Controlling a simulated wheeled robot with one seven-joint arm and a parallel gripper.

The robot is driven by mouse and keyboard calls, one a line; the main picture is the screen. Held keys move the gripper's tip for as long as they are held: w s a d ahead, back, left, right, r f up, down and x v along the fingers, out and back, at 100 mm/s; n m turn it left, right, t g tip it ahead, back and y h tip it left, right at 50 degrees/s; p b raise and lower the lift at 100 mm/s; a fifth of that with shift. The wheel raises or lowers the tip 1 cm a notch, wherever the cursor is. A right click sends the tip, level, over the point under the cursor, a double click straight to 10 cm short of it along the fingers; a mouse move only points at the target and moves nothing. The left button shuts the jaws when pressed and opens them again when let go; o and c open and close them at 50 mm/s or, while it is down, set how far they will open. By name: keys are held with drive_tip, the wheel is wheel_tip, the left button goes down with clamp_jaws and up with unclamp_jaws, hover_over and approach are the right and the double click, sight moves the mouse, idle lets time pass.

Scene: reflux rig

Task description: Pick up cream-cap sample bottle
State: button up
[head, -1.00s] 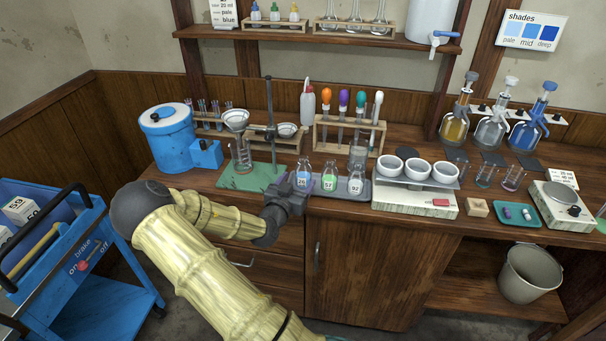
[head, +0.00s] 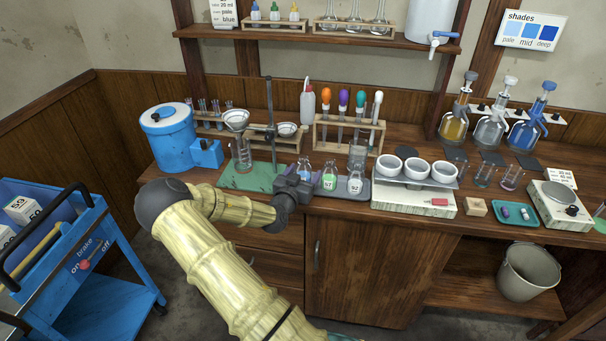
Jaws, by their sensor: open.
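Several small clear flasks stand in a row on a grey tray (head: 341,196) near the front edge of the bench. One with a green label reading 57 (head: 329,179) is in the middle, and one reading 92 (head: 354,183) is at the right. The left flask (head: 304,168) shows only its upper part; my gripper covers its label. The caps are too small to tell which is cream. My gripper (head: 309,187) is open, low in front of the left flask and close to it. Whether its fingers are around or only beside the flask cannot be told.
A green mat (head: 237,182) with a stand and funnel lies to the left. A white scale (head: 410,201) with several bowls is close on the right. A rack of coloured droppers (head: 326,140) stands behind. A blue cart (head: 125,302) is at the lower left.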

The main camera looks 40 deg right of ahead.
drive_tip(key=c, duration=1.1)
drive_tip(key=shift+c, duration=0.2)
drive_tip(key=shift+r, duration=0.2)
wheel_tip(320, 180, up, 10)
drive_tip(key=shift+f, duration=0.2)
idle(0.8)
